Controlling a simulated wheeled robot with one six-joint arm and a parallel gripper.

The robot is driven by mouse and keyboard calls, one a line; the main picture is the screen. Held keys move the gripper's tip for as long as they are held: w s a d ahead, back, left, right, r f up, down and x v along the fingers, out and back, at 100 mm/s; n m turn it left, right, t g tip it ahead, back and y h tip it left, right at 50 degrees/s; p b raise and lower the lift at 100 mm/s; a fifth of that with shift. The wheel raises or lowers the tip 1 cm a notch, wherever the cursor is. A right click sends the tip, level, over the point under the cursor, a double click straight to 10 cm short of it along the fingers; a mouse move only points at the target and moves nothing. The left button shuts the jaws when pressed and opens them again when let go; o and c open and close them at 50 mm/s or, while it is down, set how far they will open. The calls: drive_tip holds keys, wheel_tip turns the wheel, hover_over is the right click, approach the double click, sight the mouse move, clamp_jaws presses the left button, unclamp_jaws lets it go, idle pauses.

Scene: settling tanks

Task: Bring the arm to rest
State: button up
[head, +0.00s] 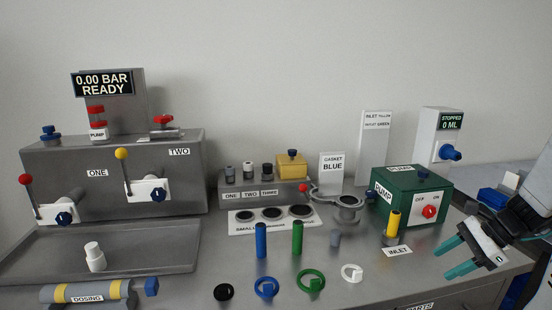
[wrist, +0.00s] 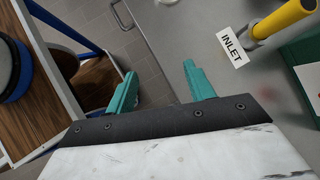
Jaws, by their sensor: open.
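My gripper (head: 456,258) is at the right in the head view, over the right end of the bench. Its two teal fingers are apart with nothing between them. In the wrist view, my gripper (wrist: 160,88) is open above the bench's edge, with tiled floor showing beyond it. The yellow tube (head: 393,224) stands by the INLET label (head: 397,251), to the left of my gripper and apart from it. The tube also shows at the upper right of the wrist view (wrist: 283,18).
A green pump box (head: 410,200) stands left of my arm. Blue (head: 261,240) and green (head: 297,238) tubes and several rings lie or stand at the front. A grey tray (head: 140,260) is at the left. A wooden-shelved cart (wrist: 90,75) stands beside the bench.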

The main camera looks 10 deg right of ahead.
drive_tip(key=s+a+r+n+g+h, duration=0.1)
drive_tip(key=s+a+r+n+h, duration=0.1)
drive_tip(key=s+a+r+n, duration=0.2)
drive_tip(key=s+a+r+n+h, duration=0.2)
drive_tip(key=s+a+r+n, duration=0.2)
drive_tip(key=a+n, duration=0.6)
drive_tip(key=s+a+r+n+g+h, duration=0.1)
drive_tip(key=s+a+r+n, duration=0.3)
drive_tip(key=a+n, duration=0.4)
drive_tip(key=s+a+h, duration=0.1)
drive_tip(key=a, duration=0.2)
drive_tip(key=shift+a+r+g+h, duration=0.3)
drive_tip(key=shift+r, duration=0.05)
